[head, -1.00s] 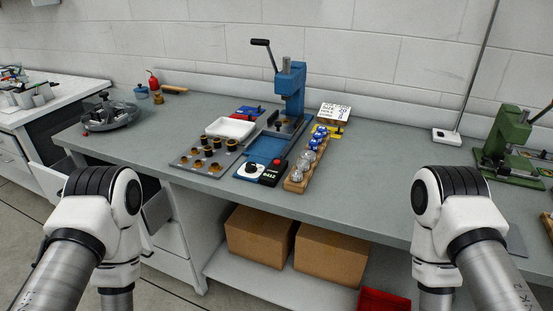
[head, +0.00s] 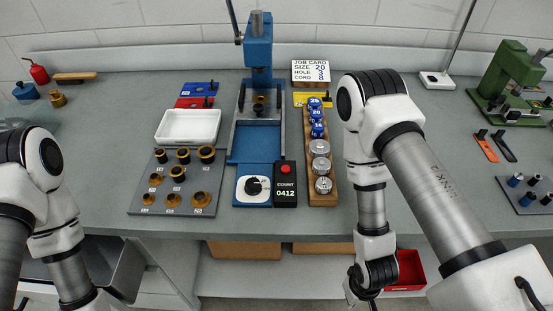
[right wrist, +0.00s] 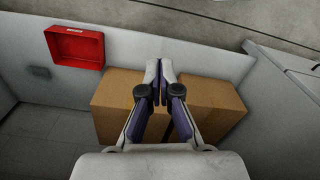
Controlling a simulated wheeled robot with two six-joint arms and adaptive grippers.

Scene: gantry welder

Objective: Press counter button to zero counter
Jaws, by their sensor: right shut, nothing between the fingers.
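The black counter box (head: 285,195) stands on the bench in front of the blue press (head: 258,80). Its display reads COUNT 0412, and a red button (head: 285,169) sits on its top end. A white dial plate (head: 252,190) is beside it on the left. My right gripper (right wrist: 156,66) is shut and empty, pointing down past the bench front toward the boxes below. In the head view only part of it shows at the bottom edge, below and right of the counter. My left arm is at the left edge of the head view, and its gripper is out of frame.
A wooden block (head: 322,198) with blue and metal pieces stands just right of the counter. A grey plate (head: 178,200) of rings and a white tray (head: 189,126) are left. Below the bench are cardboard boxes (right wrist: 212,95) and a red bin (right wrist: 75,46).

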